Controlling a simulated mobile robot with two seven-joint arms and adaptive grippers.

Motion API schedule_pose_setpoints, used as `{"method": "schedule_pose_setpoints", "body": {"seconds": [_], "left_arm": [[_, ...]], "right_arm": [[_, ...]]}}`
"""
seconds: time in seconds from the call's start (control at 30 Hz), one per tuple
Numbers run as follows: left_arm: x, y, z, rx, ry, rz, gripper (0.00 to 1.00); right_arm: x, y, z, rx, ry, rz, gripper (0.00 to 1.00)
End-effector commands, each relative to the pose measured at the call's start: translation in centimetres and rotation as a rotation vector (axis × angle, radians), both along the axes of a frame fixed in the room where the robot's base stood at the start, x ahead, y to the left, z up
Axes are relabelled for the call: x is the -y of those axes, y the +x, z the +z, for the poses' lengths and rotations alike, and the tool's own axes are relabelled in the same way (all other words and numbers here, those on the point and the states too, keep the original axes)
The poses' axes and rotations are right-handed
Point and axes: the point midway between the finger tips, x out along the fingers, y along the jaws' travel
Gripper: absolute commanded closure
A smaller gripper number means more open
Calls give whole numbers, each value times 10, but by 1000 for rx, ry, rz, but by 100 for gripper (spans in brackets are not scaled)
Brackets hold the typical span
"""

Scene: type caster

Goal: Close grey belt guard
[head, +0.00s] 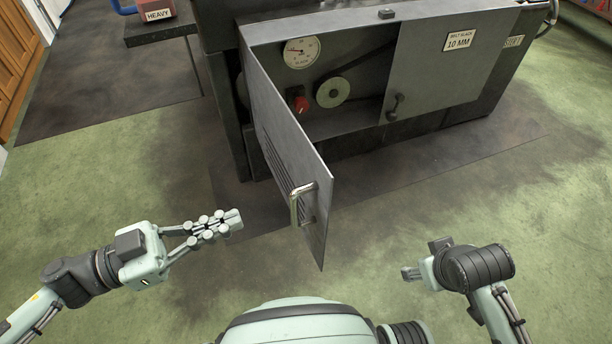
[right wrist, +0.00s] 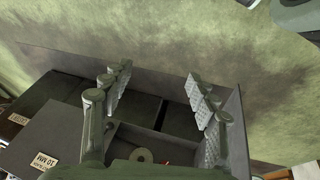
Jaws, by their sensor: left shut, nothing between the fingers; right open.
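The grey belt guard (head: 287,140) is a slatted metal door hinged at its left side on the machine. It stands swung open toward me, with a bright bar handle (head: 295,204) near its free edge. My left gripper (head: 236,221) is shut and empty, to the left of the handle and apart from it. My right gripper (head: 408,273) is to the right of the guard, partly hidden behind its wrist in the head view. In the right wrist view its fingers (right wrist: 160,85) are spread open with nothing between them.
A closed panel (head: 430,75) with a 10 MM label covers the right side. A bench with a HEAVY box (head: 158,12) stands at back left. Green floor (head: 420,190) is clear.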

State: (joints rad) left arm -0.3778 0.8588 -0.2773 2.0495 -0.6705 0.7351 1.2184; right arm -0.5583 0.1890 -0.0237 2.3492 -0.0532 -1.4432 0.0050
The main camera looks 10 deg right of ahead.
Motion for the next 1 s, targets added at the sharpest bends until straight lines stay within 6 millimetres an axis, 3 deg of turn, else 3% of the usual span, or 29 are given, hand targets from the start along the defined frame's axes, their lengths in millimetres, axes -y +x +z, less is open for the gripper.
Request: {"method": "schedule_pose_setpoints", "body": {"seconds": [0.1,0.23,0.7,1.0], "left_arm": [[-2,1,-4,-21,21,-1,100],[11,6,-4,-20,18,-1,100],[102,36,-2,-17,14,-1,100],[128,44,-4,-20,18,-1,100]], "right_arm": [[5,-12,-2,-51,-11,-13,41],[5,-13,-4,-53,-10,-14,41],[4,-8,-17,-59,-2,-10,41],[4,-8,-23,-64,0,-9,41]]}}
